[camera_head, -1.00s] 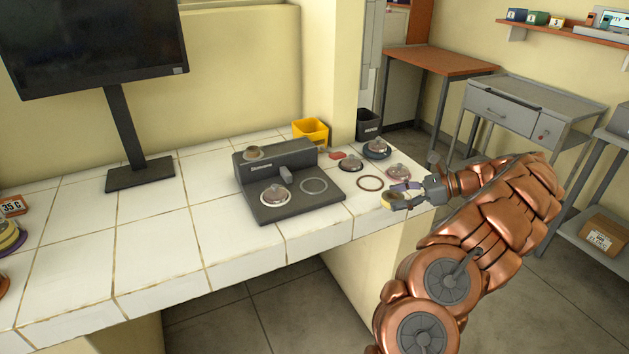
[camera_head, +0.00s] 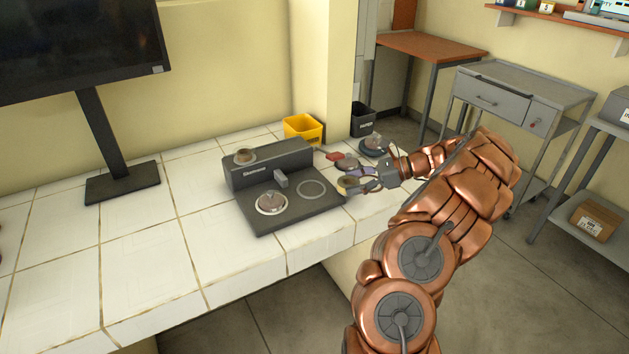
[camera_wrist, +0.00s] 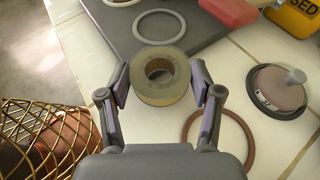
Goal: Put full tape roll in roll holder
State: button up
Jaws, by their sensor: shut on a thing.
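My gripper (camera_wrist: 163,88) is shut on a tape roll (camera_wrist: 161,96), a tan-yellow ring with a dark hollow core, held between its two purple-padded fingers. In the head view the gripper (camera_head: 350,178) holds the roll (camera_head: 347,187) just off the right edge of a dark grey station (camera_head: 262,214). This station has a raised back block (camera_head: 285,158) with a small brownish roll (camera_head: 244,156) at its left end. I cannot tell which part is the roll holder.
A yellow bin (camera_head: 303,129) and a black bin (camera_head: 363,118) stand behind. A reddish ring (camera_wrist: 219,132) and a lidded disc (camera_wrist: 277,90) lie to the right in the wrist view. A monitor stand (camera_head: 122,182) is at left. The front tiles (camera_head: 150,260) are clear.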

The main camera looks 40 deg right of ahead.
aim_at(316, 190)
jog(key=w+a, duration=0.4)
jog(key=a, duration=0.1)
jog(key=shift+w+a+p, duration=0.1)
jog(key=shift+a+p, duration=0.05)
jog(key=shift+p, duration=0.25)
jog(key=shift+w+a+r+p, duration=0.1)
jog(key=shift+w+a+p, duration=0.25)
jog(key=shift+w+a, duration=0.8)
jog(key=shift+a, duration=0.35)
jog(key=shift+d+f, duration=0.1)
jog(key=shift+f, duration=0.35)
jog(key=shift+f, duration=0.1)
jog(key=o, duration=1)
